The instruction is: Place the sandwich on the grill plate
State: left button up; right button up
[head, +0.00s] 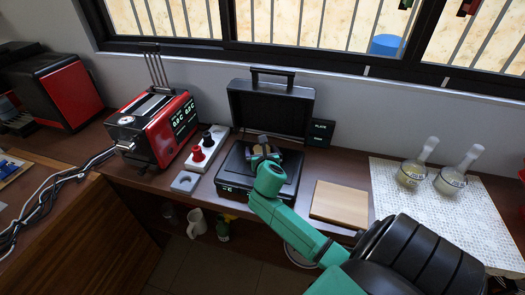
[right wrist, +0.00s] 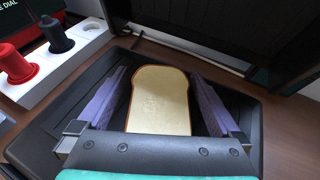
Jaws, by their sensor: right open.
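The sandwich (right wrist: 159,100), seen as a toast-shaped slice with a brown crust, lies on the dark grill plate (right wrist: 232,100) in the right wrist view. The grill (head: 230,172) is black, and its lid (head: 270,108) stands open at the back. My right gripper (right wrist: 160,76) is open, with one purple-grey finger on each side of the sandwich. A narrow gap shows beside the right finger. In the head view my right gripper (head: 263,143) is low over the grill plate and hides most of the sandwich. My left gripper is not in view.
A red toaster (head: 160,128) and a white panel with red and black knobs (head: 207,147) stand left of the grill. A wooden board (head: 340,203) lies to its right. Two glass flasks (head: 412,172) stand on a white mat (head: 390,195) farther right. The raised lid bounds the back.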

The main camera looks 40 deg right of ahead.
jog(key=p+v, duration=0.1)
jog(key=v, duration=1.1)
